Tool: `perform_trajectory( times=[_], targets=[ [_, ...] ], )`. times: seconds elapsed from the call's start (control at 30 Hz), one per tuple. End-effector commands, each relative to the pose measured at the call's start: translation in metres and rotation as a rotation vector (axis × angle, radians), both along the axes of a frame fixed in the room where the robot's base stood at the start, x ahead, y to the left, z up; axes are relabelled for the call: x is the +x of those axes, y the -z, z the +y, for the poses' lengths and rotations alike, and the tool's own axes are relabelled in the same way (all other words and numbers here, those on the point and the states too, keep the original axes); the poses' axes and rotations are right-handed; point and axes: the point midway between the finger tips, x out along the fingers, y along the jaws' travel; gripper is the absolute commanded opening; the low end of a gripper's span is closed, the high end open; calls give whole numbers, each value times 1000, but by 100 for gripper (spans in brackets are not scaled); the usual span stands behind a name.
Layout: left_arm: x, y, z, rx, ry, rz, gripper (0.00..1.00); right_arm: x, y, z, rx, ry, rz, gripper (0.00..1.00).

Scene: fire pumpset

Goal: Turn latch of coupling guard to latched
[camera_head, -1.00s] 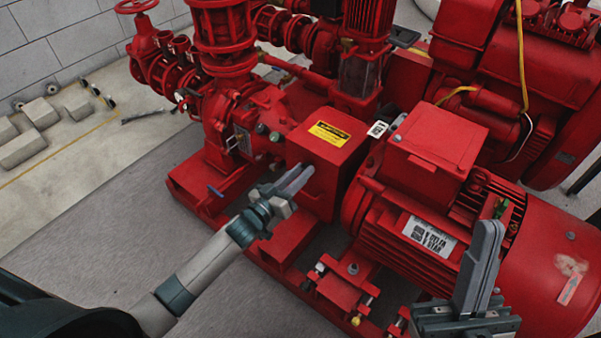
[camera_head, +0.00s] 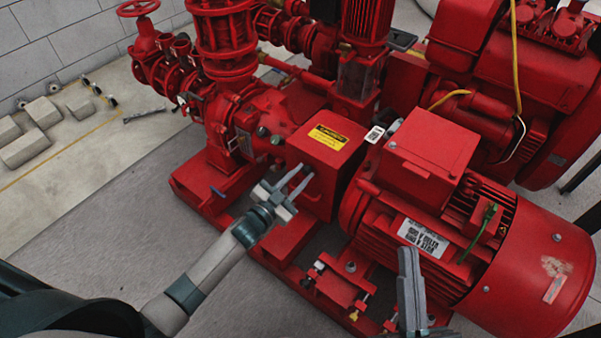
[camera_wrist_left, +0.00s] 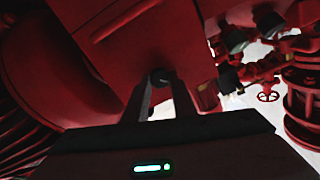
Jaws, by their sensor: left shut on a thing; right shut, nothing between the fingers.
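The coupling guard (camera_head: 325,160) is a red box with a yellow warning label on its top, between the pump and the motor. My left gripper (camera_head: 304,177) reaches the guard's near side face. In the left wrist view its two dark fingers (camera_wrist_left: 161,88) are closed on the latch (camera_wrist_left: 160,76), a small dark knob on the red face. The fingertips hide much of the latch, and its exact angle is hard to tell. My right gripper (camera_head: 409,258) is shut and empty, in front of the motor and apart from the guard.
The red motor (camera_head: 450,220) stands right of the guard, with a terminal box (camera_head: 435,145) on top. The red pump (camera_head: 245,120) and its pipework stand to the left. The red base frame (camera_head: 200,180) runs below. The grey floor at the left front is clear.

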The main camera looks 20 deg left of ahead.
Motion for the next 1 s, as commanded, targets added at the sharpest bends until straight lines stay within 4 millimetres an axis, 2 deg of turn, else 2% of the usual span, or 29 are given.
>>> perform_trajectory(
  times=[0.2, 0.43, 0.7, 1.0],
  targets=[
    [0, -1, -1, 191, 0, -70, 1, 15, 16, 0, -43, 0, 103, 0],
    [0, -1, -1, 397, 0, -146, 1, 21, 28, 0, -66, -2, 164, 0],
    [0, 1, -2, 615, 0, -225, 1, 22, 30, 0, -70, -2, 176, 0],
    [-1, 1, -2, 760, 0, -278, 1, 21, 28, 0, -65, -1, 164, 0]
  ],
)
